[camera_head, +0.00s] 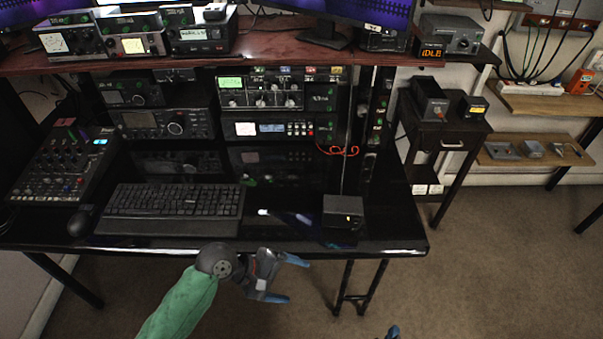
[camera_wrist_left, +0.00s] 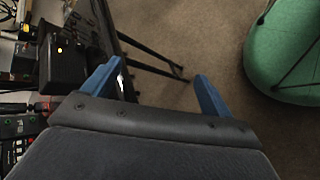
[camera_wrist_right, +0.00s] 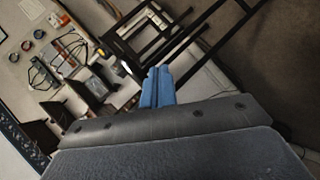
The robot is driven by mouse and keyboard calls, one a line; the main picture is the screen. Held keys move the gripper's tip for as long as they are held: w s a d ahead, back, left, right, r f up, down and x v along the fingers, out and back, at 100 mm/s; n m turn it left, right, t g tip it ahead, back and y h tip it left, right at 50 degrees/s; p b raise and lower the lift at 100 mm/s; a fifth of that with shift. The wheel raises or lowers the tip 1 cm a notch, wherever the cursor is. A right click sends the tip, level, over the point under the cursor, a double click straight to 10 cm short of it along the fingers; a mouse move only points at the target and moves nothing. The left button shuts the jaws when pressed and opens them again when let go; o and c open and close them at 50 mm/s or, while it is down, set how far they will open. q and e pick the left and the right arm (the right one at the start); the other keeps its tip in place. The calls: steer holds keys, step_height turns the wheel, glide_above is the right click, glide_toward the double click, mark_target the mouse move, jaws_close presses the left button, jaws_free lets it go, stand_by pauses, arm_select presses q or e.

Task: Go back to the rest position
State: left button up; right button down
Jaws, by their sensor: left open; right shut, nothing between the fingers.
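My left gripper (camera_head: 296,279) is in front of the black desk's front edge, with its blue fingers apart and nothing between them. The left wrist view also shows its open fingers (camera_wrist_left: 158,70), with carpet beyond. Of my right gripper (camera_head: 393,332), only a blue fingertip shows at the bottom edge of the head view. In the right wrist view its two blue fingers (camera_wrist_right: 157,75) are together and empty. Most of my right arm is out of the head view.
The black desk (camera_head: 290,249) carries a keyboard (camera_head: 172,201), a small black box (camera_head: 343,211) near its right front corner, a mixer (camera_head: 62,165) and stacked radios (camera_head: 260,92). A dark side table (camera_head: 441,128) stands to the right. The carpet (camera_head: 480,270) at the lower right is clear.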

arm_select(q)
steer(key=s+a+f+m+y, duration=0.4)
steer(key=s+a+m, duration=0.1)
steer(key=s+a, duration=0.1)
steer(key=s+a+f+m+y, duration=0.4)
steer(key=s+a+y, duration=0.1)
steer(key=s+a, duration=0.2)
steer(key=shift+s+f+m+t, duration=0.3)
steer(key=shift+s+m, duration=0.1)
arm_select(e)
steer(key=s+a+f+m+g+y, duration=0.1)
steer(key=a+f+m+g+y, duration=0.3)
steer(key=g+y, duration=0.3)
steer(key=shift+s+a+m+g, duration=0.2)
steer(key=shift+a+m+g, duration=0.4)
steer(key=shift+m+g, duration=0.35)
